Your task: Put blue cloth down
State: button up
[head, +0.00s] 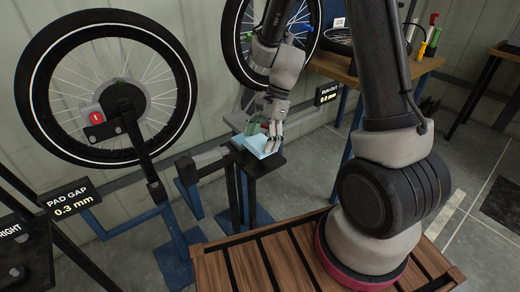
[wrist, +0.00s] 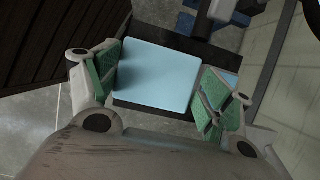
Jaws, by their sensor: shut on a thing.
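The blue cloth (head: 264,147) is a flat, light blue, square-looking piece in the head view. It fills the space between the green finger pads in the wrist view (wrist: 157,73). My gripper (head: 264,133) points down and is shut on the cloth, with a pad at its left and right edges in the wrist view (wrist: 162,88). The cloth is over a small black stand top (head: 268,164). Whether it touches that top is hard to tell. The gripper hides part of the cloth in the head view.
A spoked wheel (head: 108,88) on a stand is at left, near a "PAD GAP 0.3 mm" sign (head: 70,200). Another wheel (head: 247,45) stands behind my gripper. A wooden workbench (head: 420,66) with tools is at back right. A slatted wooden surface (head: 262,262) lies in front.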

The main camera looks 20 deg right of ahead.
aim_at(261, 149)
jog(key=shift+f, duration=2)
jog(key=shift+f, duration=0.1)
jog(key=o, duration=0.9)
jog(key=v, duration=1.2)
jog(key=s+d+r+n+t+h, duration=0.1)
jog(key=s+d+r+n+t, duration=0.1)
jog(key=s, duration=0.5)
jog(key=s+d+r+n+t+h, duration=0.2)
jog(key=s+d+r+n, duration=0.2)
jog(key=r, duration=0.5)
jog(key=s+d+r+n+t+h, duration=0.1)
jog(key=s+d+r+n, duration=0.3)
jog(key=s+r+n, duration=0.2)
jog(key=shift+s+r+n+t, duration=0.1)
jog(key=shift+s+n+t, duration=0.3)
jog(key=shift+s+n, duration=1.15)
